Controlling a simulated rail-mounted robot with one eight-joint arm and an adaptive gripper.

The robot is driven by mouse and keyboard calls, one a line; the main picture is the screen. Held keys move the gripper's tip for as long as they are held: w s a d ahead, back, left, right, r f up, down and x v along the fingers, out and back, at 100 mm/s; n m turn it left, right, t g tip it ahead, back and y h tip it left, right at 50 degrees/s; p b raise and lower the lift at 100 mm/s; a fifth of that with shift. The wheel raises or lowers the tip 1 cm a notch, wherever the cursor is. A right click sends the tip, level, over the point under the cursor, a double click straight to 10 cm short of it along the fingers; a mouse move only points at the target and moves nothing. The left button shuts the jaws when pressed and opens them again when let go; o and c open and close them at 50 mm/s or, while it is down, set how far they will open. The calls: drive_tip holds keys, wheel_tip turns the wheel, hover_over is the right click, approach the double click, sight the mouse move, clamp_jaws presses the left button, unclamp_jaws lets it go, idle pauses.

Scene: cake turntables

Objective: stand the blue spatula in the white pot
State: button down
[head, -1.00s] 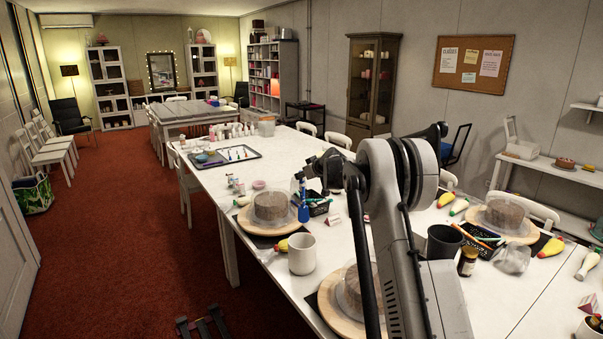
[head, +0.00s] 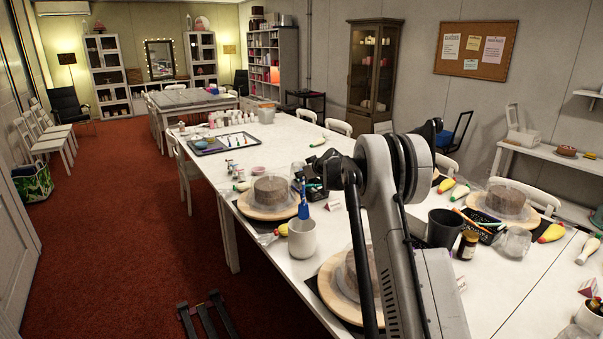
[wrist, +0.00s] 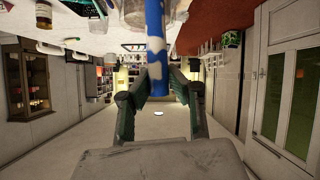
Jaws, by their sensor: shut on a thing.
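The blue spatula (head: 303,207) hangs roughly upright from my gripper (head: 308,184) in the head view. Its lower end is at the rim of the white pot (head: 302,240); I cannot tell whether it is inside the rim or just behind it. The pot stands upright on the white table, near its left edge. In the wrist view, the spatula's blue and white shaft (wrist: 155,45) lies between the two fingers of my gripper (wrist: 157,82), which are shut on it. My arm partly hides the gripper in the head view.
A cake on a wooden turntable (head: 246,207) stands just behind the pot, and another turntable (head: 325,290) is in front to its right. A black cup (head: 443,228) and a brown jar (head: 467,245) stand further right. A tray (head: 210,148) lies further back.

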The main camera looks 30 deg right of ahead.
sight(303, 189)
drive_tip(key=shift+f+b, duration=2.65)
drive_tip(key=shift+f, duration=1.1)
drive_tip(key=c, duration=1.6)
unclamp_jaws()
drive_tip(key=v, duration=1.2)
drive_tip(key=shift+r, duration=0.1)
